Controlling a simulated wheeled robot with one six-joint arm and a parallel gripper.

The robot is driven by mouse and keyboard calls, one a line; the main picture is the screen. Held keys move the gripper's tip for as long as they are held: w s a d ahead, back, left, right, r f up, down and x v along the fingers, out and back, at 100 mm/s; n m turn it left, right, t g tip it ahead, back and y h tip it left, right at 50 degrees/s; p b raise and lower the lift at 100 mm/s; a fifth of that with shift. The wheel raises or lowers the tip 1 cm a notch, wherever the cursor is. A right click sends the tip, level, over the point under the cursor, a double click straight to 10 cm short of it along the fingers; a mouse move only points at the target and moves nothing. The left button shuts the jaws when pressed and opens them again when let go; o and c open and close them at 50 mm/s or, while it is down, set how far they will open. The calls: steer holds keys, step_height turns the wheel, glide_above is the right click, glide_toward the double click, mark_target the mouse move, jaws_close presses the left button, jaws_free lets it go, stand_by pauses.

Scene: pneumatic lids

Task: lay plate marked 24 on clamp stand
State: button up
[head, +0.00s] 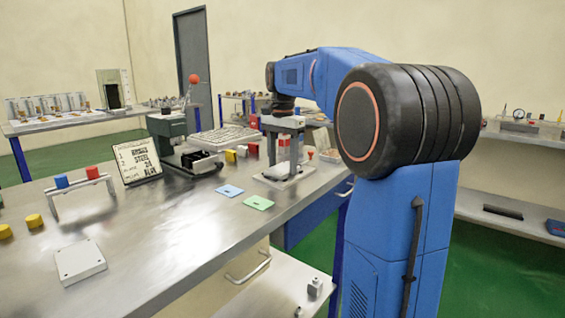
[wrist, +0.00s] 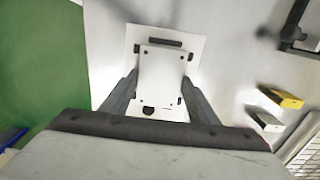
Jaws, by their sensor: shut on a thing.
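My gripper (head: 284,152) points down over the clamp stand (head: 268,182), a pale flat base at the right part of the bench. In the wrist view my gripper (wrist: 160,88) is shut on a light plate (wrist: 160,72) with small holes near its corners, one finger at each side. The stand's wider white base (wrist: 146,34) shows behind the plate, with a dark bar at its far edge. I cannot tell whether the plate touches the stand. No number is legible on the plate.
A lettered board (head: 138,160) stands behind. A blue card (head: 230,191) and a green card (head: 258,203) lie left of the stand. Yellow and white blocks (wrist: 282,98) are near it. Another light plate (head: 80,262) lies at front left. The bench centre is clear.

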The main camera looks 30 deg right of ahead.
steer(key=shift+f, duration=0.1)
steer(key=o, duration=1.3)
steer(key=shift+r, duration=3.5)
steer(key=shift+r, duration=0.1)
step_height(320, 180, up, 12)
steer(key=shift+f, duration=0.1)
